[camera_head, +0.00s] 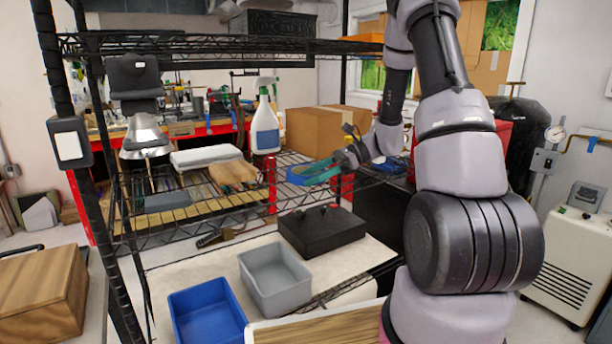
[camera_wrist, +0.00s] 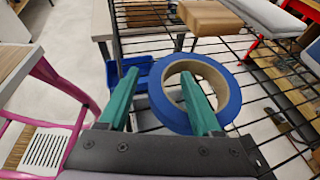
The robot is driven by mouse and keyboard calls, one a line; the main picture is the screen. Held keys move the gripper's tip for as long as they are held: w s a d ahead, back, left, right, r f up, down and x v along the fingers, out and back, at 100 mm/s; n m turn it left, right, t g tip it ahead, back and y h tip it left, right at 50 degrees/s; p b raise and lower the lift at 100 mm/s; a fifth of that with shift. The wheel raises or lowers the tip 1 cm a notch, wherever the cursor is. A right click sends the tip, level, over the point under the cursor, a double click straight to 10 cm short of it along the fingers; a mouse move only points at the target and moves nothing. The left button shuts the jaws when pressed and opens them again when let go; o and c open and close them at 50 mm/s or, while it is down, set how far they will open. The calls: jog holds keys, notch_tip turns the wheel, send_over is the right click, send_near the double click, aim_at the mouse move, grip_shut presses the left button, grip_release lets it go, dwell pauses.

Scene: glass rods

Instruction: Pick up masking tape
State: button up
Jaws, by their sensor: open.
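The masking tape is a blue roll with a tan cardboard core (camera_wrist: 233,106), seen as a ring in the wrist view. It shows as a small blue shape in the head view (camera_head: 298,179), partly hidden by my gripper, at the wire shelf. My gripper (camera_wrist: 158,73) has two green fingers spread apart, with nothing clamped between them. In the wrist view, the right finger overlaps the roll's hole and the left finger lies outside its left side, so the roll's left wall shows between them. I cannot tell how deep the fingers reach. In the head view, my gripper (camera_head: 318,171) is at the tape.
A cardboard box (camera_head: 318,128) and a spray bottle (camera_head: 265,128) stand behind the tape. A black box (camera_head: 321,230), a grey bin (camera_head: 275,277) and a blue bin (camera_head: 207,312) are on the level below. A black shelf post (camera_head: 85,165) stands at left.

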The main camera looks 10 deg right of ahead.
jog(key=shift+a, duration=0.15)
grip_shut()
